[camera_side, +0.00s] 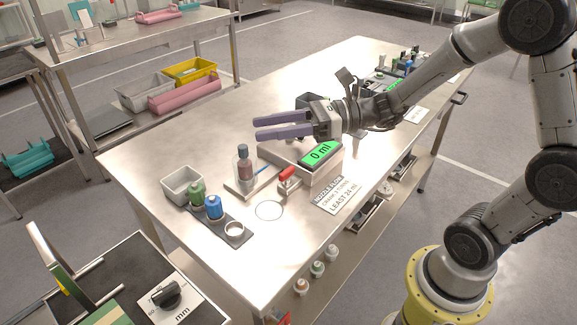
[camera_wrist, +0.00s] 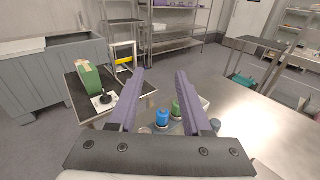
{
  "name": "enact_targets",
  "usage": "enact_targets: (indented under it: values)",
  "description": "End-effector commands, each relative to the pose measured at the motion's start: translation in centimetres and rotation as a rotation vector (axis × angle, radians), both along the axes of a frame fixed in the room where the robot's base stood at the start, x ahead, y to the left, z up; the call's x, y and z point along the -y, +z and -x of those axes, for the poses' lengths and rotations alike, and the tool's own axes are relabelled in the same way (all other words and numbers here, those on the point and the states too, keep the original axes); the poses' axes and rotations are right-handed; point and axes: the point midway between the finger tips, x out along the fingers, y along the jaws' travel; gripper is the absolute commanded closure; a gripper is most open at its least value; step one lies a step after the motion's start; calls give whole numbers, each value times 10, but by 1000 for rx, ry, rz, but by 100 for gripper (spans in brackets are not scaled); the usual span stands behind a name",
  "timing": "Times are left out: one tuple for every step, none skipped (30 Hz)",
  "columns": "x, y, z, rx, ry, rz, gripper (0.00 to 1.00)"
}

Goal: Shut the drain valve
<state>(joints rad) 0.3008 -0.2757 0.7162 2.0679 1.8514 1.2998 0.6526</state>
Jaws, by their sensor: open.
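A small red-handled part (camera_side: 288,174), which looks like the drain valve, sits at the front left of a grey block whose green display (camera_side: 320,154) reads 0 ml. I cannot tell from its handle whether it is open or shut. My gripper (camera_side: 256,128) is open and empty, with its two purple fingers pointing left, above and behind the red handle and apart from it. In the wrist view the open fingers (camera_wrist: 160,74) show nothing between their tips, and the red handle is not visible there.
A dark bottle (camera_side: 244,166) stands on a small plate left of the block. A green-capped bottle (camera_side: 196,193), a blue-capped bottle (camera_side: 213,207) and a white bin (camera_side: 181,184) stand further left. A printed card (camera_side: 337,194) lies in front. The table's back left is clear.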

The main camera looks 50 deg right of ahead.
Motion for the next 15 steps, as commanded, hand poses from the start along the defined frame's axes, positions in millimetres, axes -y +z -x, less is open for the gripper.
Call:
enact_targets:
  values:
    - [-6,3,1,-3,78,37,51]
    - [-8,3,2,-13,126,62,51]
    - [-11,3,5,-25,186,99,51]
    - [-12,2,7,-35,231,130,51]
    - [-12,1,8,-46,272,163,51]
    - [-10,-2,10,-63,325,212,51]
    - [-8,-4,11,-77,362,252,51]
    - [-5,-6,12,-92,397,292,51]
    - [0,-10,12,-113,440,348,51]
    - [6,-12,12,-128,469,393,51]
    - [12,-16,12,-146,496,441,51]
    - [22,-19,11,-169,528,507,51]
    - [30,-22,9,-188,549,557,51]
    - [39,-24,8,-207,568,609,51]
    - [52,-27,4,-232,587,678,51]
